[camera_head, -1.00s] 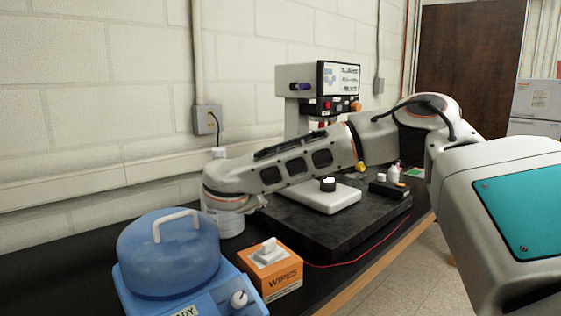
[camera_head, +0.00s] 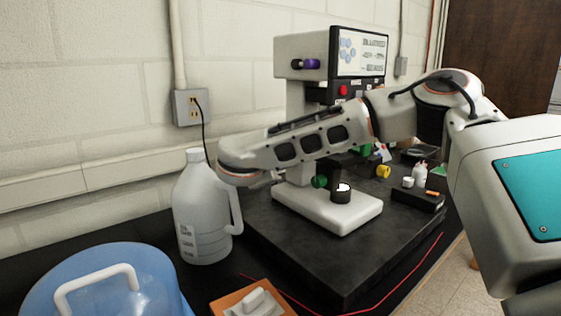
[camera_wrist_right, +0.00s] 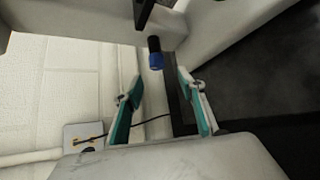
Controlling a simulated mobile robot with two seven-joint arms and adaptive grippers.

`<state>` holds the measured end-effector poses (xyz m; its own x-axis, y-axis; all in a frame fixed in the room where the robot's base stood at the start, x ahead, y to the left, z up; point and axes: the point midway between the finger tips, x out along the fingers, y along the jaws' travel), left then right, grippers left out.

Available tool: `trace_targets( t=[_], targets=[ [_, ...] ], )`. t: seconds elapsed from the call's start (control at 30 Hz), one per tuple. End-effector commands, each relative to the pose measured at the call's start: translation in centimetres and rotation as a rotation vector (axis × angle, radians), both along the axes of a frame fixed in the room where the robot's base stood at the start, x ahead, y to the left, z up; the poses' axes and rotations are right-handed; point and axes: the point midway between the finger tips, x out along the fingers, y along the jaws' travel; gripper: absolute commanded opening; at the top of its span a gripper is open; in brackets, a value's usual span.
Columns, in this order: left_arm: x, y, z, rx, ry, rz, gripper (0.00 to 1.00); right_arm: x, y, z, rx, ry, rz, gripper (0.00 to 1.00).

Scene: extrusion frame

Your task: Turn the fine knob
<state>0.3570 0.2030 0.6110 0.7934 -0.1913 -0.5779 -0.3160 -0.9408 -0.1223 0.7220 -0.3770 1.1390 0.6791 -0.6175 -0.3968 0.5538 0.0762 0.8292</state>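The microscope-like instrument (camera_head: 301,46) stands on the dark slab, with a screen on its head. A purple-blue knob (camera_head: 311,64) sticks out of its head. Lower down are a green knob (camera_head: 320,181), a yellow knob (camera_head: 383,171) and a black, white-topped knob (camera_head: 342,193). None is legibly marked as fine. My right arm crosses in front of the instrument and its gripper is hidden in the head view. In the wrist view my right gripper (camera_wrist_right: 160,80) is open, its teal fingers apart and empty. A blue knob on a black shaft (camera_wrist_right: 155,62) shows just beyond the fingertips.
A white jug (camera_head: 201,222) stands left of the dark slab (camera_head: 285,241), close to my right arm. A blue-lidded device (camera_head: 150,270) and an orange box (camera_head: 229,300) are in front. Small bottles (camera_head: 420,174) stand at right. A wall outlet (camera_head: 190,107) has a cord.

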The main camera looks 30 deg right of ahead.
Motion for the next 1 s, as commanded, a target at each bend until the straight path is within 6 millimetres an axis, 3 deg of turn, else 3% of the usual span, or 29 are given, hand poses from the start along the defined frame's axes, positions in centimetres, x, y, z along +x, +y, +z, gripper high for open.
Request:
trace_targets(
  t=[0.27,0.7,1.0],
  targets=[
    [0.1,0.0,0.1,-0.001,-0.002,0.0,0.51,0.5,-0.5,-0.2,0.001,-0.002,-0.003,0.4],
    [-0.2,0.0,0.3,-0.003,0.002,0.001,0.51,4.6,-4.2,-2.6,0.001,-0.002,-0.003,0.4],
    [-0.2,0.0,0.2,-0.004,0.003,0.002,0.51,5.3,-4.9,-3.0,0.0,-0.002,-0.001,0.4]
  ],
)
